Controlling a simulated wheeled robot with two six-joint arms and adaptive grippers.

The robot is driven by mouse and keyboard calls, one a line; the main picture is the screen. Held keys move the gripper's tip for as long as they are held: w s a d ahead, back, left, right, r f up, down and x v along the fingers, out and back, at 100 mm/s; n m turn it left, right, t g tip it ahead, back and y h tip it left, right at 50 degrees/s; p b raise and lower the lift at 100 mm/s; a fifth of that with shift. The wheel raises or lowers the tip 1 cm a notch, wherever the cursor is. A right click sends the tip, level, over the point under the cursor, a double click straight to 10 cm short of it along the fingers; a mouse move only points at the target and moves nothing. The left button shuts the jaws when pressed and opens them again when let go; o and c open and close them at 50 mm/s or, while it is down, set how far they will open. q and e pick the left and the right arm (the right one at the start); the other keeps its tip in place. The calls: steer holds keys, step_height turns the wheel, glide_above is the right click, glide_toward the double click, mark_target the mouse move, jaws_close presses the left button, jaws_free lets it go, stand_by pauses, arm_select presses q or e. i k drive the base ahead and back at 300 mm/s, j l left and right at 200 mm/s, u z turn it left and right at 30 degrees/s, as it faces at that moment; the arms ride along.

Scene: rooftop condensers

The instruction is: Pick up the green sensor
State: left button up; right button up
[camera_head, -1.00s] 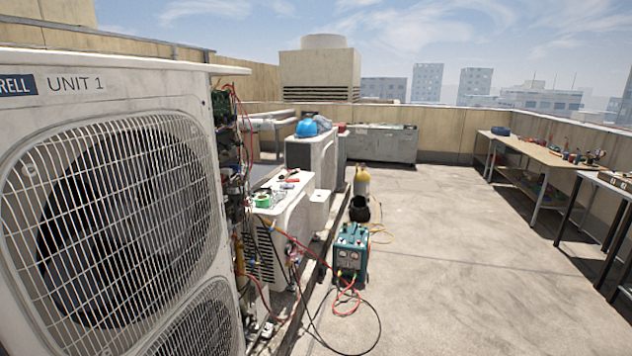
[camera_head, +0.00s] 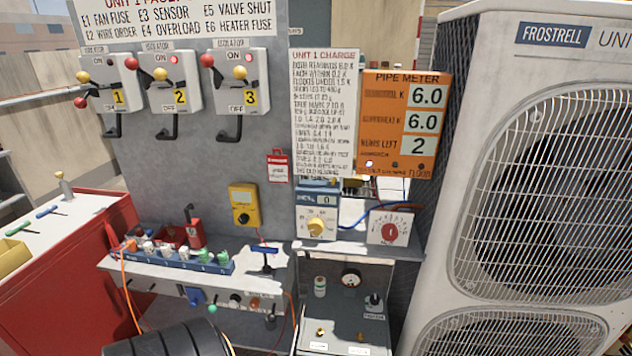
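A blue rack (camera_head: 165,258) lies along the front of a grey shelf in the lower left. It holds several small parts. Toward its right end stand small parts with green on them; one green part (camera_head: 223,257) is at the far right end and another (camera_head: 195,257) is just left of it. They are too small to tell which is the sensor. A small green ball-like piece (camera_head: 212,309) shows below the shelf. Neither of my grippers shows in the view.
Isolator levers (camera_head: 178,82) line the grey panel above. A yellow meter (camera_head: 244,204) and an orange pipe meter board (camera_head: 399,125) hang there. A red cabinet (camera_head: 60,280) stands left; a large condenser (camera_head: 540,180) fills the right. A dark ridged cylinder (camera_head: 170,338) blocks the bottom edge.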

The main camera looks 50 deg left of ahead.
mark_target(203, 255)
steer(key=j+u, duration=0.1)
steer(key=u, duration=2.35)
steer(key=i+j, duration=0.1)
steer(key=j, duration=0.25)
steer(key=i+j+u, duration=0.1)
steer(key=j, duration=0.2)
